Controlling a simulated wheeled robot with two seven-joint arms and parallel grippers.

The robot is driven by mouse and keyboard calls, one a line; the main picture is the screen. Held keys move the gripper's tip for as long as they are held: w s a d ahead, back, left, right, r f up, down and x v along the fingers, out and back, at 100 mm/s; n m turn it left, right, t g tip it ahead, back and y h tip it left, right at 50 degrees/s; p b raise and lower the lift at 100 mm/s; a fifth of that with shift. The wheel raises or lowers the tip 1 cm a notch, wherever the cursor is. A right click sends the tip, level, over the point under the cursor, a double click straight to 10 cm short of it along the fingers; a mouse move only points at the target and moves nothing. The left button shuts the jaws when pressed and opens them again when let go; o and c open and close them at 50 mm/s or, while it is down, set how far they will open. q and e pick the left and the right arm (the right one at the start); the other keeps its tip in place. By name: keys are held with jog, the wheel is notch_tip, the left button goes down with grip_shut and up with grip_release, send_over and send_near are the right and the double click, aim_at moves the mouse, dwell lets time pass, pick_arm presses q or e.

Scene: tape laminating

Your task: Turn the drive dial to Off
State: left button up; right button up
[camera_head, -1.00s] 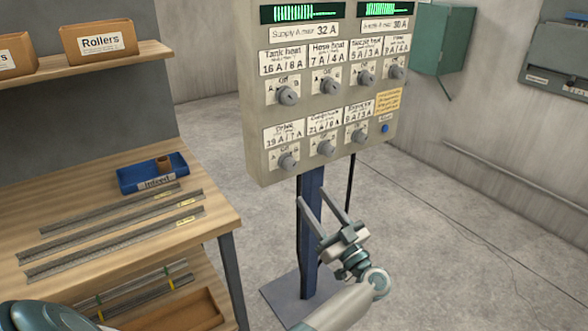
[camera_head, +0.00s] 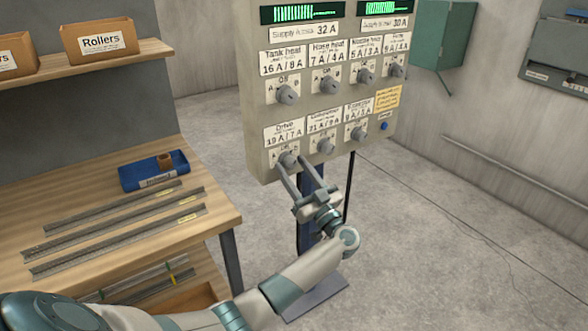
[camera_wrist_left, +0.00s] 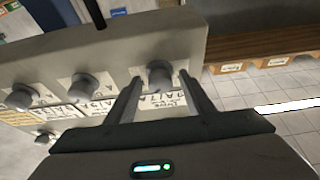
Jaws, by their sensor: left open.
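The drive dial (camera_head: 288,160) is a grey round knob at the lower left of the grey control panel (camera_head: 262,170), under a label reading Drive. My left gripper (camera_head: 291,163) has come up from below, open, with its two fingertips at the dial. In the left wrist view the drive dial (camera_wrist_left: 160,74) sits between the spread fingertips of my left gripper (camera_wrist_left: 160,84), with a visible gap at least on the left. The fingers partly cover the dial's markings, so I cannot tell its setting. My right gripper is not in view.
Neighbouring dials, such as the one to its right (camera_head: 325,146), sit close on the panel. The panel stands on a blue post (camera_head: 312,180). A wooden bench (camera_head: 200,228) with metal strips and a blue tray (camera_head: 135,178) is on the left.

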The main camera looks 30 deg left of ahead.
pick_arm(q)
jog(key=c, duration=1)
jog(key=shift+c, duration=0.2)
